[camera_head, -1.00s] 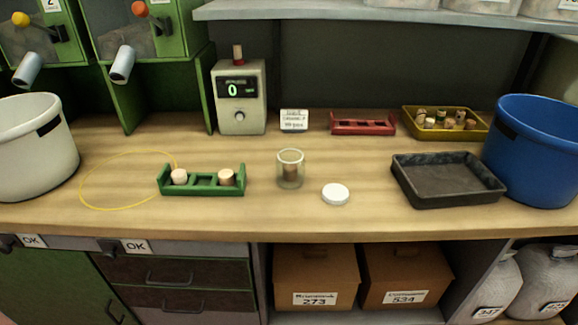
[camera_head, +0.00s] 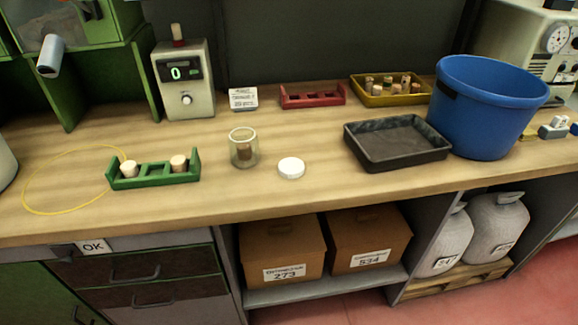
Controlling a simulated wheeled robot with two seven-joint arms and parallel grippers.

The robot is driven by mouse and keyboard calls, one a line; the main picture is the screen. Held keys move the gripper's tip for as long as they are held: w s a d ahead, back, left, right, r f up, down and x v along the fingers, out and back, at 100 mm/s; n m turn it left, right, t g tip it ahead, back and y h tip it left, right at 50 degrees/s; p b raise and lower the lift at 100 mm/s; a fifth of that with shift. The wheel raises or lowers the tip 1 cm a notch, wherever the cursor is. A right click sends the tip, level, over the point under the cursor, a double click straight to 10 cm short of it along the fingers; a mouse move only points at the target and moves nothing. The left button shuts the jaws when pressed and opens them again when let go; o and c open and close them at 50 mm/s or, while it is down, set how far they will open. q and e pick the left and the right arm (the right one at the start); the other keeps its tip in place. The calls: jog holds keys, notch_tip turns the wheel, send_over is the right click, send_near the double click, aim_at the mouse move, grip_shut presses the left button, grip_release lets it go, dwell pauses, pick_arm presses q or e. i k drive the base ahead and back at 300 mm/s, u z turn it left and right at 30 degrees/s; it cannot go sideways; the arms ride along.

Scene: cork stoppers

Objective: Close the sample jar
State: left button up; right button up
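Neither of my grippers shows in the head view.
A green rack (camera_head: 154,181) with two corks stands left of the jar, beside a yellow loop (camera_head: 24,192). A black tray (camera_head: 398,166) and a blue bucket (camera_head: 492,105) stand to the right. A meter (camera_head: 185,100) and red rack (camera_head: 312,101) are behind.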

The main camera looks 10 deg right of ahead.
aim_at(243, 143)
jog(key=k, duration=0.5)
jog(key=u, duration=1.7)
jog(key=i, duration=1.05)
jog(key=z, duration=1.85)
